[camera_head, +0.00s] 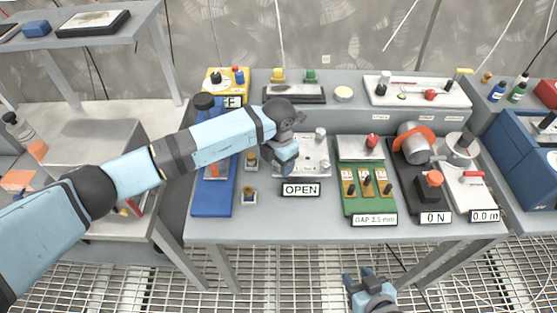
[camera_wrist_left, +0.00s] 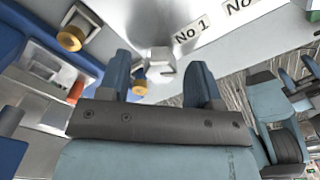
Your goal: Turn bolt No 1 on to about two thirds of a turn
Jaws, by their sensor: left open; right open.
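Bolt No 1 (camera_wrist_left: 161,68) is a grey metal bolt on the pale plate (camera_head: 317,171) behind the OPEN sign. It shows in the left wrist view below the "No 1" label (camera_wrist_left: 191,32). My left gripper (camera_head: 287,166) is open over the left part of the plate and hides the bolt in the head view. In the left wrist view its two fingertips (camera_wrist_left: 163,80) lie left and right of the bolt with gaps on both sides. I cannot tell how deep they reach around it. My right gripper (camera_head: 370,285) is open and empty in front of the table, far from the plate.
The OPEN sign (camera_head: 301,189) stands at the plate's front edge. A blue board (camera_head: 211,200) and brass-topped pieces (camera_head: 249,197) are to the left. A green gap fixture (camera_head: 356,204) stands to the right. Clear grey table lies in front of the plate.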

